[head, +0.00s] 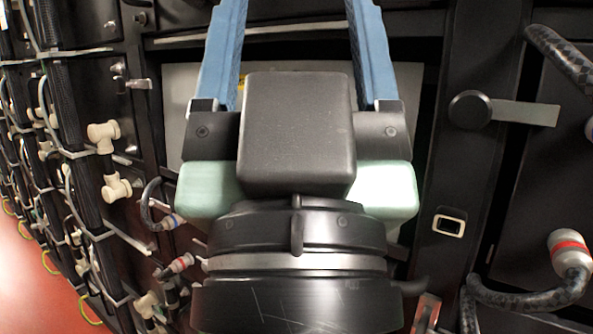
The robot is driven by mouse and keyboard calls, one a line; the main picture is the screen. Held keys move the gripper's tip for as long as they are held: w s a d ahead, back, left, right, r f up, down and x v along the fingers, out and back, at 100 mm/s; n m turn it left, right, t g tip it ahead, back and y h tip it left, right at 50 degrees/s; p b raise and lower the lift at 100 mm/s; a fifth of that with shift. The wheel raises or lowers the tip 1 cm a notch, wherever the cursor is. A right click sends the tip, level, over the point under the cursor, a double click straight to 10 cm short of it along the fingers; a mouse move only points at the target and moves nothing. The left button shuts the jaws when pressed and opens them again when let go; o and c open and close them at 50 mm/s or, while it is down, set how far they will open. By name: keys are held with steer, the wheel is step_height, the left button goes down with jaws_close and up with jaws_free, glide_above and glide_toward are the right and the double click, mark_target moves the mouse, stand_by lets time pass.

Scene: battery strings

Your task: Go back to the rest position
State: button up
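My gripper (296,20) fills the middle of the head view, with a dark wrist, pale green side parts and two long blue fingers. The fingers stand wide apart and reach up past the top edge of the picture, so their tips are cut off. I see nothing held between the parts of them that show. The gripper is in front of a dark rack face, and I cannot tell how far away that is.
A light grey panel (178,100) lies behind the gripper. Cable bundles and beige connectors (104,137) line the left. A red-banded cable plug (568,250) and a handle (525,112) are on the right. Reddish floor (28,275) shows at lower left.

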step_height(320, 180, up, 32)
steer(key=p, duration=3)
